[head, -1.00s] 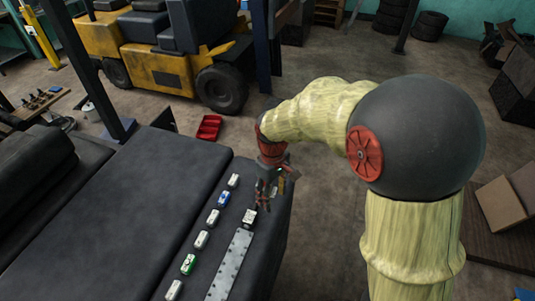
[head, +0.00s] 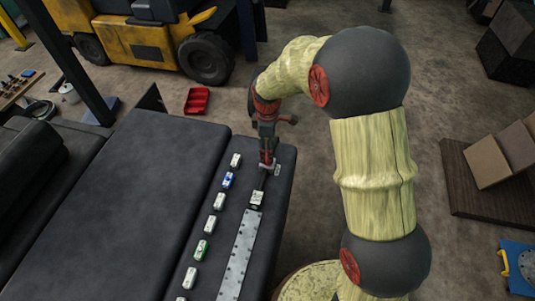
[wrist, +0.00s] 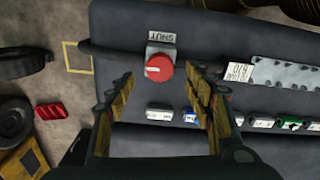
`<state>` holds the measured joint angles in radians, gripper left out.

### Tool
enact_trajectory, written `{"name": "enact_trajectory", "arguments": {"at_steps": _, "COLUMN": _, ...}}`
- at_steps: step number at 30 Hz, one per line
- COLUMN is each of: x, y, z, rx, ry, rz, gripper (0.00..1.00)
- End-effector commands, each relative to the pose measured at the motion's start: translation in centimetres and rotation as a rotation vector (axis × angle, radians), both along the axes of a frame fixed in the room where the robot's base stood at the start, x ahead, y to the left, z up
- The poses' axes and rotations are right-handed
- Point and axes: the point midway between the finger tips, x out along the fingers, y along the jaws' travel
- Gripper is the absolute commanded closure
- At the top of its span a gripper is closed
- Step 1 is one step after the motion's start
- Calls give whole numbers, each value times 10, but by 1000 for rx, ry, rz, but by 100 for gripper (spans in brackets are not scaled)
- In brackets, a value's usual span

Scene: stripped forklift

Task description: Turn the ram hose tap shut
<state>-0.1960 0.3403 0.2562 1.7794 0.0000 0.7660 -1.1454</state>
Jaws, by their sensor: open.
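The ram hose tap shows in the wrist view as a round red knob (wrist: 159,67) with a pale mark at its left side. It sits on a small grey plate (wrist: 162,38) lettered SHUT, which reads upside down there. My gripper (wrist: 158,76) is open, with one finger on each side of the knob in the picture; I cannot tell whether either touches it. In the head view my gripper (head: 267,163) points down over the plate (head: 277,170) near the bench's far right corner, and hides most of the tap.
A dark hose (wrist: 100,52) runs left from the tap. A labelled block (head: 257,199) and a perforated metal strip (head: 239,254) lie nearer on the dark padded surface (head: 150,190). A row of small labelled blocks, including a green one (head: 201,250), lies left of them.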

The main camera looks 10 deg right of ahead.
Motion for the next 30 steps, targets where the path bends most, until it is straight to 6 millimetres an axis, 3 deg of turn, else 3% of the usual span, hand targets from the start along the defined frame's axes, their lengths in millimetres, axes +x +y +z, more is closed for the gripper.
{"name": "enact_trajectory", "arguments": {"at_steps": 6, "x": -1, "y": 0, "z": -30, "rx": 0, "ry": 3, "rz": -1, "gripper": 47}}
{"name": "enact_trajectory", "arguments": {"at_steps": 10, "x": 0, "y": 0, "z": -40, "rx": -1, "ry": 1, "rz": -2, "gripper": 47}}
{"name": "enact_trajectory", "arguments": {"at_steps": 20, "x": 0, "y": 0, "z": -44, "rx": 0, "ry": 0, "rz": -2, "gripper": 48}}
{"name": "enact_trajectory", "arguments": {"at_steps": 30, "x": 0, "y": 0, "z": -43, "rx": 0, "ry": 0, "rz": -2, "gripper": 67}}
